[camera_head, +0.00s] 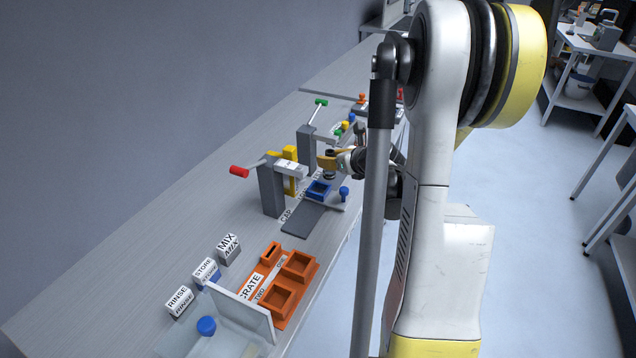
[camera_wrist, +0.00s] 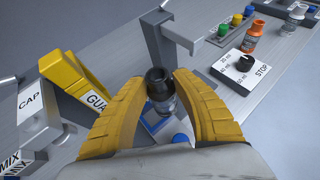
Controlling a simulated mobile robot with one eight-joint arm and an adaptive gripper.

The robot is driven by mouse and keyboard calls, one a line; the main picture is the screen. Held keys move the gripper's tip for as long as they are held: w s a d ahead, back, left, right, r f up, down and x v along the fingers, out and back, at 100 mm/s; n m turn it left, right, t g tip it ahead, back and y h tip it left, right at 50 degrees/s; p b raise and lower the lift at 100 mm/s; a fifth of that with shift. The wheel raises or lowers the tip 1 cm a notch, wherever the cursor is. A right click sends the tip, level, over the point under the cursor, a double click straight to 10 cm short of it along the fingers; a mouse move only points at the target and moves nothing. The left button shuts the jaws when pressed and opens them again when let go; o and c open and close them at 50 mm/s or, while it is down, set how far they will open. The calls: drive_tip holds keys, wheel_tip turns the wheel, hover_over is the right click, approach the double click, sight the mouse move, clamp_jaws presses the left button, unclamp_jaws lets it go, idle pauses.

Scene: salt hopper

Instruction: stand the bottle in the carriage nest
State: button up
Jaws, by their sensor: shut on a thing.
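My gripper (camera_wrist: 162,84) has its two yellow fingers closed around a clear bottle (camera_wrist: 163,102) with a black top. In the head view my gripper (camera_head: 328,161) is over the workbench, and the bottle (camera_head: 329,174) shows only as a small dark and clear shape under the fingers. The bottle looks roughly upright. The blue carriage nest (camera_head: 319,188) sits on a grey track just below and slightly left of it. In the wrist view the nest (camera_wrist: 157,124) is partly hidden by the bottle and fingers. I cannot tell whether the bottle's base touches the nest.
A grey post with a red-handled lever (camera_head: 271,188) and a yellow guard (camera_head: 290,172) stand to the left. A green-handled lever post (camera_head: 307,150) stands behind. A blue knob (camera_head: 344,192) is right of the nest.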

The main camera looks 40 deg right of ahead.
drive_tip(key=shift+w+a+f+b, duration=0.3)
drive_tip(key=shift+a+f+b, duration=0.15)
drive_tip(key=shift+f, duration=0.55)
drive_tip(key=shift+w+a+f+b, duration=0.25)
drive_tip(key=shift+a+f+b, duration=0.25)
drive_tip(key=shift+f, duration=0.5)
drive_tip(key=shift+w+a+f+b, duration=0.3)
drive_tip(key=shift+a+f+b, duration=0.15)
drive_tip(key=shift+f, duration=0.55)
drive_tip(key=shift+f, duration=0.15)
drive_tip(key=o, duration=0.9)
drive_tip(key=shift+r, duration=0.25)
drive_tip(key=p+v, duration=0.3)
drive_tip(key=v, duration=0.9)
drive_tip(key=shift+f, duration=0.1)
